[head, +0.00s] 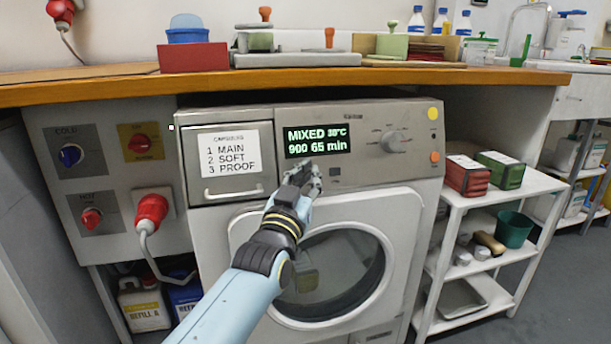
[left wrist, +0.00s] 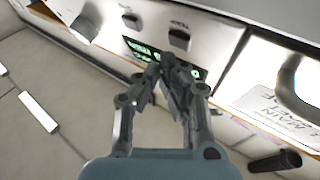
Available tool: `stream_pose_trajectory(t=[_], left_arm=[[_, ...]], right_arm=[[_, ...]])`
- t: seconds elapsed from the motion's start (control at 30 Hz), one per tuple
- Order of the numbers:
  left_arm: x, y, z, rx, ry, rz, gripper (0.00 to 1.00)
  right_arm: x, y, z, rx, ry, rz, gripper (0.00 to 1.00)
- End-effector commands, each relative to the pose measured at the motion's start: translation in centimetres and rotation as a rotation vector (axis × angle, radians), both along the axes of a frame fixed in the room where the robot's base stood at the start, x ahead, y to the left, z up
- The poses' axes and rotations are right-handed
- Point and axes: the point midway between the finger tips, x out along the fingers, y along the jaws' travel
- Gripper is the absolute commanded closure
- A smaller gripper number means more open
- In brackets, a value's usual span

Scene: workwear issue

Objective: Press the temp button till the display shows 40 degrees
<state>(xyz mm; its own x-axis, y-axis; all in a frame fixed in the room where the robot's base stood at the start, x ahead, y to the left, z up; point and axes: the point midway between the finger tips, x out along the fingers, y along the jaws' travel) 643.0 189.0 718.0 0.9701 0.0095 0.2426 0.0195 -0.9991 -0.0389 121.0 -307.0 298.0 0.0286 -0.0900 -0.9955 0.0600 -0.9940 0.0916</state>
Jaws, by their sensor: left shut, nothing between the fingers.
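The washing machine (head: 310,240) stands under the counter. Its display (head: 318,140) reads MIXED, a temperature that looks like 30°C in small digits, and 900 65 min. My left gripper (head: 308,172) is shut and empty, its fingertips just below the display, in front of the control panel. Whether they touch the panel I cannot tell. A small dark button (head: 335,172) shows right of the fingertips; its label is unreadable. The gripper hides the panel to the left of it, and no temp label is readable. In the left wrist view the shut fingers (left wrist: 170,62) partly cover the display (left wrist: 140,50).
A round dial (head: 393,141) sits right of the display, with yellow and orange round parts at the panel's right edge. The labelled drawer (head: 230,165) is to the left. The counter edge (head: 300,82) overhangs above. A white shelf (head: 490,190) stands at the right.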

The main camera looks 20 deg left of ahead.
Motion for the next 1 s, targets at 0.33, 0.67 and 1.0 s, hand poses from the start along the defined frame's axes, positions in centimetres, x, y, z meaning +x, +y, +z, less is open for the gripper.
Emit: stream_pose_trajectory(t=[0.33,0.67,1.0], left_arm=[[0.37,0.25,-0.17,0.001,0.0,0.0,1.0],[0.66,0.46,-0.24,0.0,0.0,0.0,1.0],[0.81,0.56,-0.31,0.0,0.0,0.0,1.0]], right_arm=[[-0.09,0.01,-0.19,0.0,0.002,0.0,0.32],[-0.11,0.01,-0.28,0.0,0.003,0.0,0.32],[-0.02,-0.06,-0.37,-0.001,0.002,0.001,0.32]])
